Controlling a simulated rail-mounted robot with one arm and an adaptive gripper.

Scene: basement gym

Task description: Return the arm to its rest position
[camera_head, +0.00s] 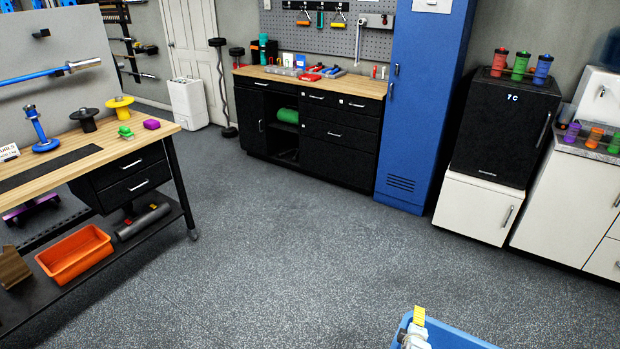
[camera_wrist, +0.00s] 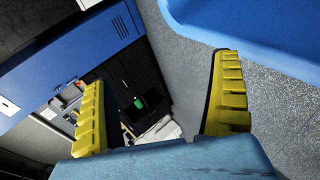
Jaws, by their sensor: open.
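My gripper (camera_wrist: 160,72) shows in the wrist view with its two ridged yellow fingers wide apart. Nothing is held between them. Beyond the fingers, tilted in the picture, are the tall blue locker (camera_wrist: 75,65) and the dark cabinet with a green roll inside. In the head view my arm is not clearly visible. A small yellow and white piece shows at the bottom edge beside a blue bin; I cannot tell whether it is part of my gripper.
The blue bin (camera_head: 455,341) is cut off at the bottom; a blue surface (camera_wrist: 250,30) fills the wrist view's upper right. A workbench (camera_head: 100,153) stands left, a cabinet (camera_head: 340,133) and locker (camera_head: 425,100) at the back, a black fridge (camera_head: 503,130) right. The middle floor is clear.

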